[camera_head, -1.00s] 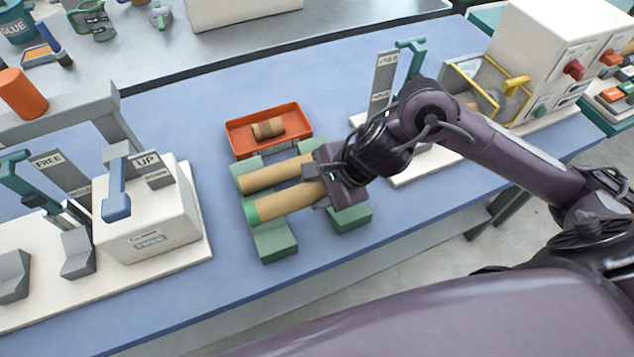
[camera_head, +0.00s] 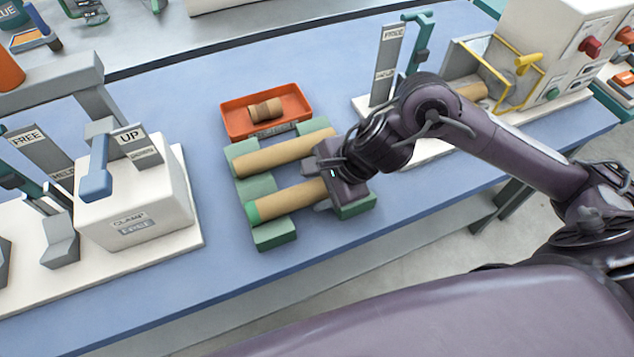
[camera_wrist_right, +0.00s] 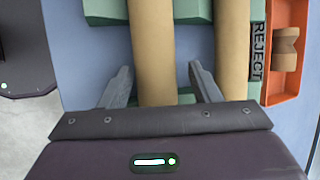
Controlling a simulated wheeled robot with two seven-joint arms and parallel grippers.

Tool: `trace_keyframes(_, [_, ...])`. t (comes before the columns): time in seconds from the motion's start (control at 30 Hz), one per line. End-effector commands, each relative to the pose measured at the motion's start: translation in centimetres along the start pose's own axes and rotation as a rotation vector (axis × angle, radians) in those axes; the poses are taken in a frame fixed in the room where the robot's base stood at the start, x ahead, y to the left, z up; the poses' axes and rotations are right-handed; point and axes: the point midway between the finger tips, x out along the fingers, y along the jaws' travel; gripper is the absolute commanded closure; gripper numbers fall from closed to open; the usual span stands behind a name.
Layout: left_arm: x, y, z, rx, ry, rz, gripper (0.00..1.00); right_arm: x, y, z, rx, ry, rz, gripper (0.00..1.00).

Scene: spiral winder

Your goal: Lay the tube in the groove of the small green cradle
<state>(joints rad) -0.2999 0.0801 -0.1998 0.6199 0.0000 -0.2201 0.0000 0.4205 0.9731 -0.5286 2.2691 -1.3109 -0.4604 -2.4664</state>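The green cradle (camera_head: 276,239) stands mid-table as two green rails. A tan tube with a green left end (camera_head: 285,199) lies across its nearer part and appears to rest in the groove there; the gripper hides its right end. A second tan tube (camera_head: 283,153) lies parallel behind it on the same rails. My right gripper (camera_head: 322,187) is over the nearer tube. In the right wrist view the fingers (camera_wrist_right: 160,80) are spread on both sides of that tube (camera_wrist_right: 152,50), with a visible gap on the right. My left gripper is not in view.
An orange reject tray (camera_head: 235,121) with a short brown spool (camera_head: 265,108) sits just behind the cradle. A white clamp box (camera_head: 135,205) with a blue lever stands left. A white machine (camera_head: 540,45) with a yellow guard is at the right. Blue table is clear in front.

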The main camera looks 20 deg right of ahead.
Motion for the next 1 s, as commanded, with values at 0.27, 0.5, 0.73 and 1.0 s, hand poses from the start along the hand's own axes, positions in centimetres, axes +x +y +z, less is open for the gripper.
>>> trace_keyframes(0.27, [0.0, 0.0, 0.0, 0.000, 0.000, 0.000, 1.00, 0.0, 0.0, 0.0, 0.000, 0.000, 0.000, 0.35])
trace_keyframes(0.5, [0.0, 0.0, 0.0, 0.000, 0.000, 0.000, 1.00, -2.0, -0.1, -0.1, -0.004, 0.003, -0.005, 0.35])
trace_keyframes(0.73, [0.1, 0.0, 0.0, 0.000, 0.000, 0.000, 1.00, -5.9, -0.1, -0.1, -0.003, 0.004, -0.004, 0.35])
trace_keyframes(1.0, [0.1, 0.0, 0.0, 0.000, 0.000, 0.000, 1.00, -7.8, 0.0, 0.0, -0.001, 0.001, 0.000, 0.35])
